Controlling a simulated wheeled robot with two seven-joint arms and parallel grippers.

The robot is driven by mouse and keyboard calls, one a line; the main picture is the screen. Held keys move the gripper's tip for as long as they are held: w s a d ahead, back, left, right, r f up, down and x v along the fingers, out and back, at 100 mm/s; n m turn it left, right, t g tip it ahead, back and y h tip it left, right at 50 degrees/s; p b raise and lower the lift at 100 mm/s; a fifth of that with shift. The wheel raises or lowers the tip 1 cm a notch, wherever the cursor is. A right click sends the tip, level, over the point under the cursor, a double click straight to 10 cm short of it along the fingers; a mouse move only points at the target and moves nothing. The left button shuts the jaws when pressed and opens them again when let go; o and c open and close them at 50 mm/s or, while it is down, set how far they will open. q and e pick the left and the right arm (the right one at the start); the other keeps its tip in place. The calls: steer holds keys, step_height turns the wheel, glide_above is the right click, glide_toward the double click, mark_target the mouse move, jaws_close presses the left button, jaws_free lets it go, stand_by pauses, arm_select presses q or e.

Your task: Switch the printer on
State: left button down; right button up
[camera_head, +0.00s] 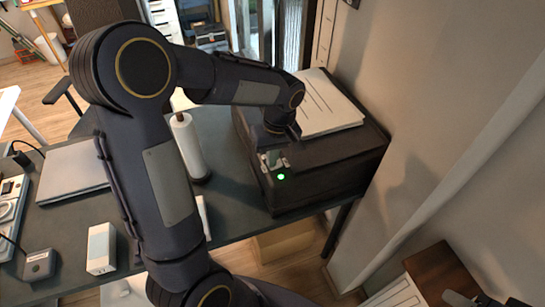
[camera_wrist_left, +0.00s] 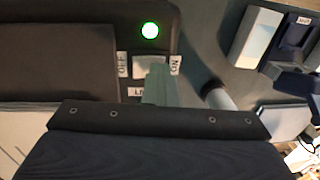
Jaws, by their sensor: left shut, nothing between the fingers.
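The printer (camera_head: 330,165) is a black box at the right end of the desk, with white paper on top. A green light (camera_head: 281,176) glows on its front corner; it also shows in the wrist view (camera_wrist_left: 150,31). Near the light is a pale rocker switch (camera_wrist_left: 148,66) between labels that seem to read OFF and ON. My left gripper (camera_head: 274,160) is shut and empty at this corner, by the switch. In the wrist view its fingers (camera_wrist_left: 157,85) overlap the switch's lower edge; I cannot tell whether they touch it.
A paper roll (camera_head: 188,148) stands on the desk left of the printer. A laptop (camera_head: 72,172), a white box (camera_head: 101,249) and a small dark device (camera_head: 39,264) lie farther left. The wall (camera_head: 440,110) is close on the printer's right. My left arm hides the desk's middle.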

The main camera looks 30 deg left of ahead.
arm_select(q)
steer(key=shift+d+f, duration=0.1)
steer(key=shift+w+d, duration=0.35)
steer(key=shift+w, duration=0.05)
steer(key=shift+w+d, duration=0.15)
steer(key=shift+w, duration=0.1)
steer(key=shift+s+r, duration=0.1)
steer(key=shift+r, duration=0.1)
